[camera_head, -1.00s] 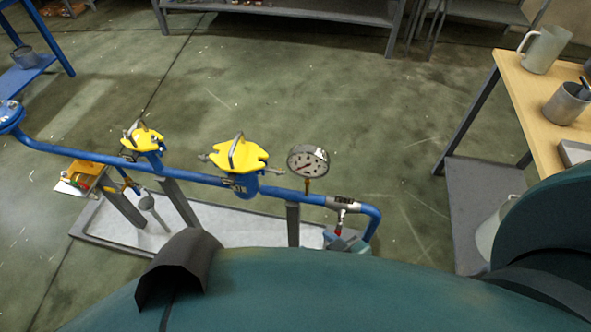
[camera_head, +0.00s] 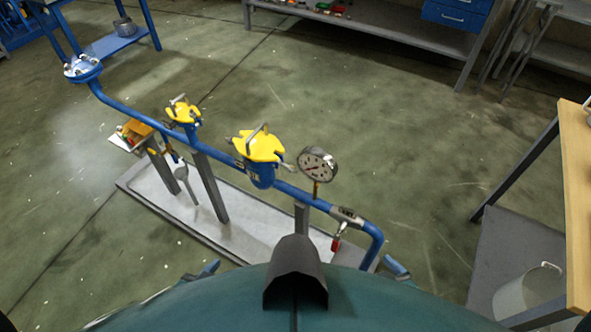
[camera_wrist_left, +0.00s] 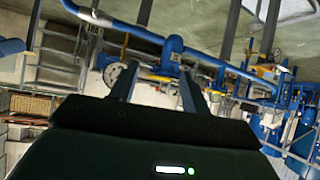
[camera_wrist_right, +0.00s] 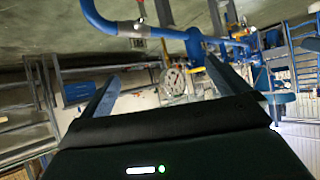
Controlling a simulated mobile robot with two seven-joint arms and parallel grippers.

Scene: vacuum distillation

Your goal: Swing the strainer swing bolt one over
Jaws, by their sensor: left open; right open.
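Two strainers with yellow lids sit on a blue pipe in the head view. The larger strainer (camera_head: 258,145) is nearer, with a bar handle on top and metal swing bolts at its lid's sides. The smaller strainer (camera_head: 183,111) is further left. One swing bolt (camera_head: 287,166) sticks out at the larger lid's right side; which bolt is number one I cannot tell. My left gripper (camera_wrist_left: 159,70) is open and empty in the left wrist view. My right gripper (camera_wrist_right: 162,70) is open and empty in the right wrist view. Both are apart from the strainers.
A round gauge (camera_head: 317,165) and a red-handled valve (camera_head: 338,236) stand on the blue pipe (camera_head: 130,116) right of the larger strainer. Grey posts rise from a low tray (camera_head: 233,236). A wooden-topped table (camera_head: 578,200) is at the right edge. Open floor lies behind the pipe.

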